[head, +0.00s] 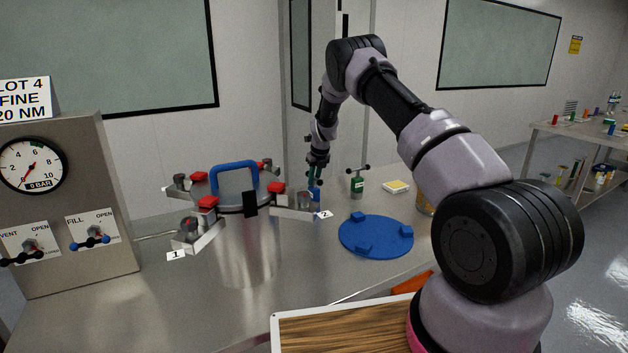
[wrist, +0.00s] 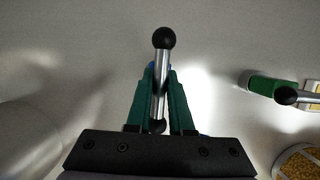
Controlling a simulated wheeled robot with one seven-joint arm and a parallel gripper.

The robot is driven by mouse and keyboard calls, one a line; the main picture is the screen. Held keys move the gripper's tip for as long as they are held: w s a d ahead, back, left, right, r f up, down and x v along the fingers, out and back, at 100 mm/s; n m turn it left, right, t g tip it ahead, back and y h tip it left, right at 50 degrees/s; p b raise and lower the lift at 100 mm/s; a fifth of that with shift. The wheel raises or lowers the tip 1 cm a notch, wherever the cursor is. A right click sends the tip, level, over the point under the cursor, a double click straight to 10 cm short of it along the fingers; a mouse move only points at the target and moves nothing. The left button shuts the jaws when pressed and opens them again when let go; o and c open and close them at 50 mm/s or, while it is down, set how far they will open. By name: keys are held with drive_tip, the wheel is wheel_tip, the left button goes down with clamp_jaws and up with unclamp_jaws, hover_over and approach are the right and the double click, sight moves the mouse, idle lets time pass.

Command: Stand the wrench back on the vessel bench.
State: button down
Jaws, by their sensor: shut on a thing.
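My gripper (head: 316,172) points down behind the vessel's right side and is shut on a blue wrench (head: 314,193). In the wrist view the green fingers of my gripper (wrist: 158,88) close on both sides of the wrench's steel cross bar (wrist: 161,62), which ends in a black ball. A little blue shows behind the fingers. The wrench looks upright. Its foot is partly hidden by the vessel's clamp, and I cannot tell whether it touches the vessel bench (head: 185,305). A green wrench (head: 358,186) stands upright on the bench to the right.
The steel vessel (head: 245,250) has a blue lid handle (head: 233,166) and red-marked clamps. A blue disc (head: 376,236) lies to its right. A yellow-topped tray (head: 397,187) and a yellow container (head: 425,203) stand farther right. The gauge panel (head: 80,220) stands at left.

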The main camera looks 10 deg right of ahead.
drive_tip(key=shift+f, duration=0.1)
drive_tip(key=c, duration=0.8)
unclamp_jaws()
drive_tip(key=s+d+r+n, duration=0.15)
drive_tip(key=s+r, duration=0.25)
drive_tip(key=r, duration=0.5)
drive_tip(key=s+d+r+n+t+y, duration=0.1)
drive_tip(key=s+r+n, duration=0.25)
drive_tip(key=r, duration=0.55)
drive_tip(key=s+d+r+n, duration=0.1)
drive_tip(key=s+r, duration=0.4)
drive_tip(key=r, duration=0.4)
drive_tip(key=s+d+r+n, duration=0.1)
drive_tip(key=s+r+n, duration=0.5)
drive_tip(key=s+r, duration=0.45)
drive_tip(key=s+d+r+n+t, duration=0.1)
drive_tip(key=s+r+n+t, duration=0.1)
drive_tip(key=s+n, duration=1.4)
drive_tip(key=s, duration=1.4)
drive_tip(key=shift+d+t, duration=0.15)
drive_tip(key=shift+t, duration=0.15)
